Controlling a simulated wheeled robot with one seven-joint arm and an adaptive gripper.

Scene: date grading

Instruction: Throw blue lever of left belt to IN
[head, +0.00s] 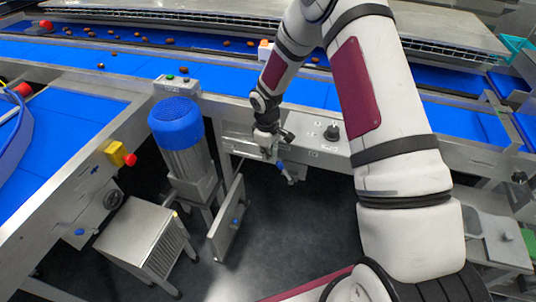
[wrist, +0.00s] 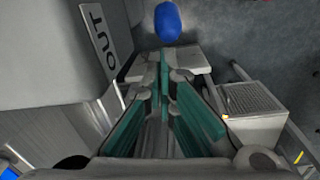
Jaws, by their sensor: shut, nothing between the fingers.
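The blue lever knob (wrist: 168,20) shows at the top of the wrist view, just beyond my fingertips. A grey plate marked OUT (wrist: 97,38) is to its left; no IN mark is readable. My gripper (wrist: 163,68) has its teal fingers together, with nothing between them. A small gap seems to lie between the fingertips and the knob, but I cannot tell if they touch. In the head view my gripper (head: 276,153) is low at the front of a grey control panel (head: 316,142), where its fingers partly hide the lever.
A blue-topped motor (head: 178,130) stands left of my gripper. A metal cabinet (head: 148,232) and an upright plate (head: 228,222) stand below it. Blue belts (head: 225,78) with several dates run behind. A yellow box with a red button (head: 118,153) is at left.

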